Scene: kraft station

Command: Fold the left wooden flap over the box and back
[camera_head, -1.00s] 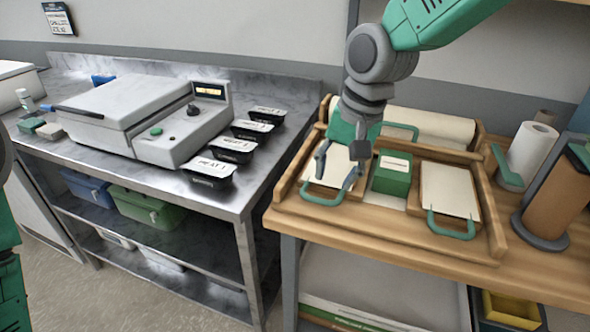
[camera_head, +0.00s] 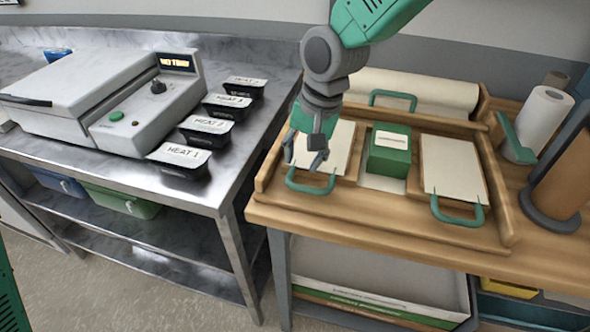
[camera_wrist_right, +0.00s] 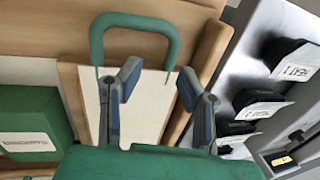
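The left wooden flap (camera_head: 340,148) lies flat on the wooden station, with a pale top and a green loop handle (camera_head: 311,188) at its near edge. The green box (camera_head: 389,155) with a white label stands just right of it. My right gripper (camera_head: 304,160) is over the left part of this flap, behind the handle. In the right wrist view its two fingers (camera_wrist_right: 158,82) are apart with nothing between them, pointing toward the handle (camera_wrist_right: 133,24). Whether the fingers touch the flap cannot be told. My left gripper is out of view.
A right flap (camera_head: 453,167) with a green handle lies right of the box. Wooden rails surround the station. A paper roll (camera_head: 420,92) lies behind it. The steel table (camera_head: 228,150) at left holds a sealing machine (camera_head: 110,95) and several black trays.

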